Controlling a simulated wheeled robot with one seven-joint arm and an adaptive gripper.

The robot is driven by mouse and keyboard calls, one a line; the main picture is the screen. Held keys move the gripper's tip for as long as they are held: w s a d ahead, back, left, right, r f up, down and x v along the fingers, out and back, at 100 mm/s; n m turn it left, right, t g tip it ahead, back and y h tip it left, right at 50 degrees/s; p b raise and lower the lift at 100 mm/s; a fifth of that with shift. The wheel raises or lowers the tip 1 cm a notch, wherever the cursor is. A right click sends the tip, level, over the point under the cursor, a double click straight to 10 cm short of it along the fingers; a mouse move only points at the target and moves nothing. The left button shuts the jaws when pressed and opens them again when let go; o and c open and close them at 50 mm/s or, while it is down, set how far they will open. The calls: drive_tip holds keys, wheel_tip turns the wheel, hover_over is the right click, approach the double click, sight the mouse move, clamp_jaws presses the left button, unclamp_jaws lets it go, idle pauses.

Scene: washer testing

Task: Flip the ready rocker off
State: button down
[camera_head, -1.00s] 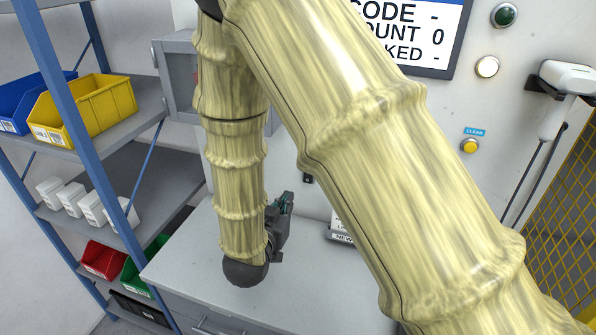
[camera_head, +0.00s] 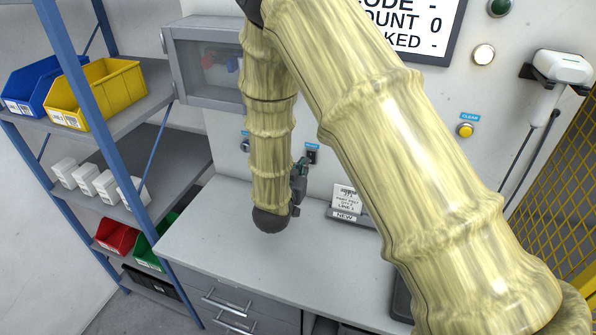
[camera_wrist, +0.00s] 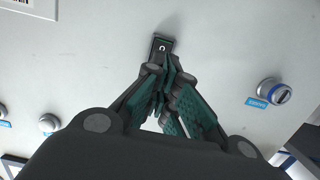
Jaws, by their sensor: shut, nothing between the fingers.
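The ready rocker is a small black switch (camera_head: 312,157) under a blue label on the pale panel, partly behind my gripper in the head view. In the wrist view the black rocker (camera_wrist: 161,45) sits at the top centre, with a small white mark on it. My gripper (camera_head: 302,166) is shut and empty, its fingers pointing at the panel. In the wrist view the fingertips (camera_wrist: 166,68) lie just below the rocker and overlap its lower edge. I cannot tell whether they touch it. The rocker's tilt is not clear.
A blue-labelled knob (camera_wrist: 278,92) is right of the fingers in the wrist view. A yellow clear button (camera_head: 466,130) and a white lamp (camera_head: 484,54) are on the panel. A grey cabinet (camera_head: 205,62) juts out at left.

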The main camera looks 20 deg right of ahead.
sight(311, 157)
drive_tip(key=p+x, duration=0.1)
drive_tip(key=x, duration=0.2)
drive_tip(key=shift+d+r, duration=0.15)
drive_tip(key=shift+p+x, duration=0.45)
drive_tip(key=shift+x, duration=0.35)
drive_tip(key=shift+s, duration=0.1)
